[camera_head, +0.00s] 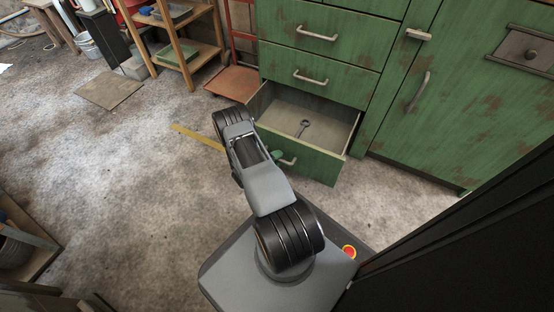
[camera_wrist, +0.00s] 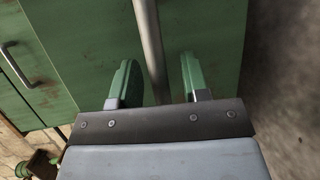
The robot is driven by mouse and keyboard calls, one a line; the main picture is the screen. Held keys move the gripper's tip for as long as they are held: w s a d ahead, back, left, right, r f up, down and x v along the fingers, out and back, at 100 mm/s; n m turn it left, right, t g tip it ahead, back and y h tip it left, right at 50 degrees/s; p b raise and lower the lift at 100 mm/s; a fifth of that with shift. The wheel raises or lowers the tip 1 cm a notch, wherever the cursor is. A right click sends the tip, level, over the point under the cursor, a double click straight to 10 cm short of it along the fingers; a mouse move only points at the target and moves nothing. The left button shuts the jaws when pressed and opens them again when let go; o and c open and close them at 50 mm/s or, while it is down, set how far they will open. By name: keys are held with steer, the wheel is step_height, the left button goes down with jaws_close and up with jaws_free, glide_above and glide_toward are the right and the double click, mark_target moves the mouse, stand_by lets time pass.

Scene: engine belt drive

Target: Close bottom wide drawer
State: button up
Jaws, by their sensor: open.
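The bottom wide drawer (camera_head: 315,165) of the green cabinet is pulled out in the head view. A wrench-like tool (camera_head: 302,128) lies inside it. The drawer's front has a metal handle (camera_head: 288,161), partly hidden by my arm. My gripper (camera_head: 277,154) is at the drawer front beside this handle. In the wrist view, my gripper (camera_wrist: 158,82) is open, with its two green-padded fingers on either side of a metal bar, the handle (camera_wrist: 152,45). The fingers look apart from the bar. Green drawer front (camera_wrist: 205,25) shows behind them.
Closed drawers (camera_head: 322,73) are above the open one. A green cabinet door (camera_head: 450,100) stands at right. A wooden shelf (camera_head: 185,50) and a red hand truck (camera_head: 234,82) stand left of the cabinet. A yellow strip (camera_head: 197,136) lies on the floor. Floor at left is mostly clear.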

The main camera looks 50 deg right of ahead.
steer(key=shift+c, duration=0.4)
jaws_close()
